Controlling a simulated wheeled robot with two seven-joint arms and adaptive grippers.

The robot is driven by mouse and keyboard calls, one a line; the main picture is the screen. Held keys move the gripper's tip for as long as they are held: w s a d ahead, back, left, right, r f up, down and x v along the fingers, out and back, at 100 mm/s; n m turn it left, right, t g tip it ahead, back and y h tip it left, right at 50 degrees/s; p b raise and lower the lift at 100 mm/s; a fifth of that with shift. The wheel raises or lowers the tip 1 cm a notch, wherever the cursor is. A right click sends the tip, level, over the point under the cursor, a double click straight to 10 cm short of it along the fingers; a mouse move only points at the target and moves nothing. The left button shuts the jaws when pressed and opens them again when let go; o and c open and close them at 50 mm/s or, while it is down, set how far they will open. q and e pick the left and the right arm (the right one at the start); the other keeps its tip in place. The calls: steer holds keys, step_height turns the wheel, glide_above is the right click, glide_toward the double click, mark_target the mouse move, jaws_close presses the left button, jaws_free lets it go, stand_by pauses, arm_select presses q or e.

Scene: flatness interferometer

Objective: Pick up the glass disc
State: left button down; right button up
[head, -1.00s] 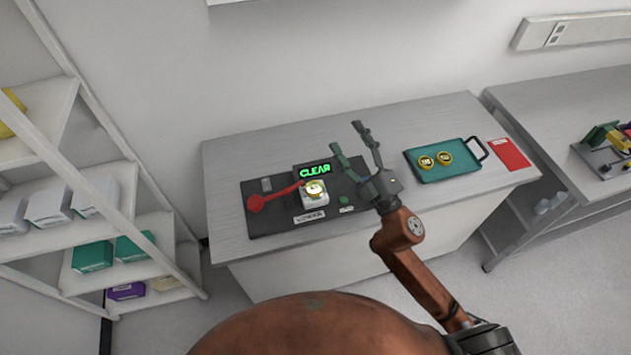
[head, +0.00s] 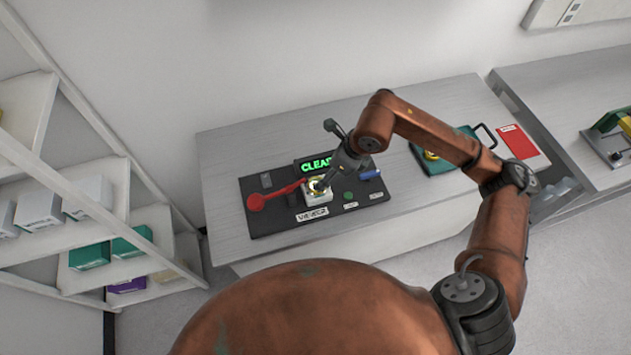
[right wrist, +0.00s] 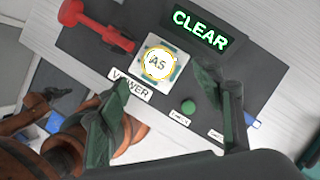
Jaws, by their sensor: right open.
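The glass disc (right wrist: 158,64) is round, with a gold rim and the mark "A5". It lies on the white square seat of the viewer (right wrist: 178,74), next to the red lever. In the head view the disc (head: 318,186) is partly hidden by my right gripper (head: 322,156). My right gripper is open and empty, its fingers above and close to the disc. In the right wrist view its two fingers (right wrist: 160,98) stand apart, with the disc beyond their tips.
The black instrument base (head: 275,220) carries a red lever (head: 272,196), a display (right wrist: 200,28) reading "CLEAR" and a green button (right wrist: 188,107). A teal tray (head: 440,166), mostly behind my right arm, and a red card (head: 517,142) lie to the right. Shelves stand at left.

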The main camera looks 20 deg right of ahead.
steer(key=p+x, duration=0.1)
steer(key=x, duration=0.6)
steer(key=shift+s+a, duration=0.1)
steer(key=shift+s, duration=0.05)
steer(key=c, duration=1.3)
